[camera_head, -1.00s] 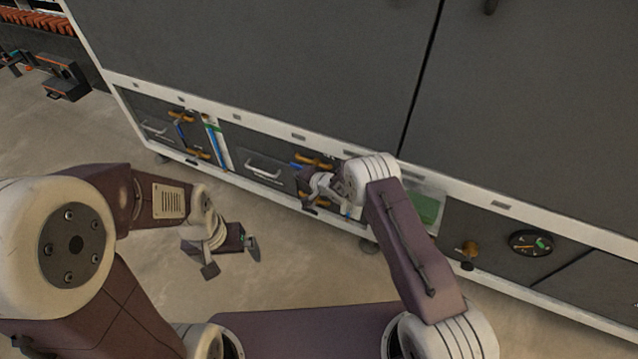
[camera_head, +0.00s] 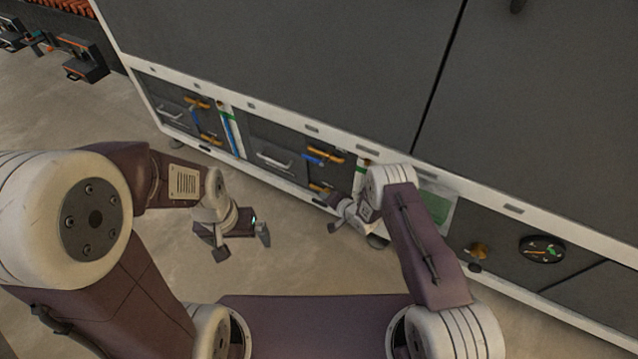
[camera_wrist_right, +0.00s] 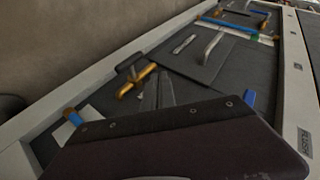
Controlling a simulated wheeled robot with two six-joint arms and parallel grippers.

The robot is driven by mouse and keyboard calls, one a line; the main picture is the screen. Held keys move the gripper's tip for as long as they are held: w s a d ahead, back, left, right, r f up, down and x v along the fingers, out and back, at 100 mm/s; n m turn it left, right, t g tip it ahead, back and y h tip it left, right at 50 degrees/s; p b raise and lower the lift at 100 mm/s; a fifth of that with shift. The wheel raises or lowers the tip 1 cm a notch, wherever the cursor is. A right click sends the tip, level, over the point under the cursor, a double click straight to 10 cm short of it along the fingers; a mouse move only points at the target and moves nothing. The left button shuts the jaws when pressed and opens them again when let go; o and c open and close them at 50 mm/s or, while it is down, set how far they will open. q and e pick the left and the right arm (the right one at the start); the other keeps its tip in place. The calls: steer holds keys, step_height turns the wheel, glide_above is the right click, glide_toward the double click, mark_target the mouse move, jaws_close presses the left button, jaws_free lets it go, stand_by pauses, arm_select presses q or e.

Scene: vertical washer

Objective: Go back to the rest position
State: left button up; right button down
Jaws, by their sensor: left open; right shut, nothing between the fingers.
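My left gripper (camera_head: 242,243) hangs over the bare floor in the head view, open and empty, apart from the machine. My right gripper (camera_head: 333,214) is low in front of the machine's lower panel, partly hidden by its own wrist. In the right wrist view its two fingers (camera_wrist_right: 158,92) lie side by side, shut with nothing between them. A yellow-handled valve (camera_wrist_right: 137,80) shows just past the fingertips there; I cannot tell how far apart they are.
The large grey machine (camera_head: 270,60) fills the back. Its lower panel carries drawer handles (camera_head: 272,160), blue-and-yellow valves (camera_head: 323,155), a green-tinted window (camera_head: 437,208) and a round gauge (camera_head: 541,249). An orange-and-black device (camera_head: 84,66) is at far left. Open floor (camera_head: 290,260) lies between my arms.

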steer(key=shift+s+d+f, duration=0.15)
steer(key=shift+s, duration=0.1)
stand_by(0.3)
